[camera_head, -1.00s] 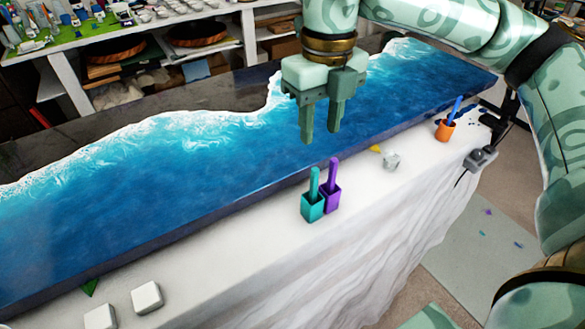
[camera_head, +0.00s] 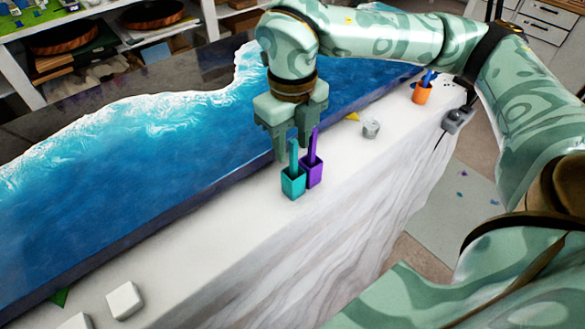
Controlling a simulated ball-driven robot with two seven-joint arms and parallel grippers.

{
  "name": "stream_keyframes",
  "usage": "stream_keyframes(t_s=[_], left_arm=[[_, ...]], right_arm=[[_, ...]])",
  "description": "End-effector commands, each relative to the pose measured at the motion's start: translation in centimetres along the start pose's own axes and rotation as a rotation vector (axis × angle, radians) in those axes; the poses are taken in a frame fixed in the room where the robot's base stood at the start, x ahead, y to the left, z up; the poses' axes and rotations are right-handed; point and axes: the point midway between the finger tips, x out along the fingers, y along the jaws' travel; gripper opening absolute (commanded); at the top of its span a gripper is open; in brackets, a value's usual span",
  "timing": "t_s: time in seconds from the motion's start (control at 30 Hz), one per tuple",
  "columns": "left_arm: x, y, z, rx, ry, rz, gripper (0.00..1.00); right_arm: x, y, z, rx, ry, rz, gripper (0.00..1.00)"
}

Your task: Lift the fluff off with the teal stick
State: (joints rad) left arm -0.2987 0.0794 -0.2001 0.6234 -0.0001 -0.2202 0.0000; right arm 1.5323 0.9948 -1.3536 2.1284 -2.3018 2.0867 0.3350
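The teal stick (camera_head: 293,155) stands upright in a small teal cup (camera_head: 293,187) on the white-covered table edge. My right gripper (camera_head: 291,148) points down close to the stick's upper end, with its two fingers apart. One finger shows left of the stick and the other right of it. I cannot tell whether the stick's top is between the fingers or in front of them. No fluff can be made out on the blue resin slab (camera_head: 150,165). My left gripper is not in view.
A purple stick stands in a purple cup (camera_head: 313,172) right beside the teal cup. An orange cup (camera_head: 422,94), a small grey cup (camera_head: 371,128) and a grey device (camera_head: 457,119) are farther right. A white block (camera_head: 124,300) lies at front left. The white cover (camera_head: 215,240) between is clear.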

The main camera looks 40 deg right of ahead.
Motion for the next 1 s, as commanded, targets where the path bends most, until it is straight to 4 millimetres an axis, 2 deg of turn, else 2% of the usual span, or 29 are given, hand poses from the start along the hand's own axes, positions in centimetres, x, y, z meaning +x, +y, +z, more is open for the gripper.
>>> stream_keyframes(t_s=[0.03,0.1,0.23,0.4,0.43,0.5,0.57,0.87,1.0], left_arm=[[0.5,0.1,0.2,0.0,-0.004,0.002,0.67],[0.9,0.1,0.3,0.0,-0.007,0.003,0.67],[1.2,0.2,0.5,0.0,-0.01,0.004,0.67],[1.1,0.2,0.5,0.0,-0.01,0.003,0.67],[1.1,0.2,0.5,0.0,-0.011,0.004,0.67],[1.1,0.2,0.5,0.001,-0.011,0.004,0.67],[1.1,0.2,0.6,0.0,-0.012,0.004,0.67],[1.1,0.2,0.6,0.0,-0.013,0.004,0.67],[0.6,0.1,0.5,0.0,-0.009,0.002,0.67]], right_arm=[[1.3,-0.2,0.0,0.001,0.007,0.0,0.37],[2.5,-0.3,0.0,0.001,0.007,0.0,0.37],[3.8,-0.3,0.0,0.001,0.003,0.0,0.37],[3.7,-0.3,0.0,0.001,0.001,0.0,0.37],[3.7,-0.3,0.0,0.001,0.001,0.0,0.34],[3.7,-0.3,0.0,0.001,0.001,0.0,0.15],[3.7,-0.3,0.0,0.001,0.001,0.0,0.0],[3.6,-0.3,0.0,0.001,0.001,0.0,0.0],[2.1,-0.3,0.1,0.001,-0.003,0.0,0.0]])
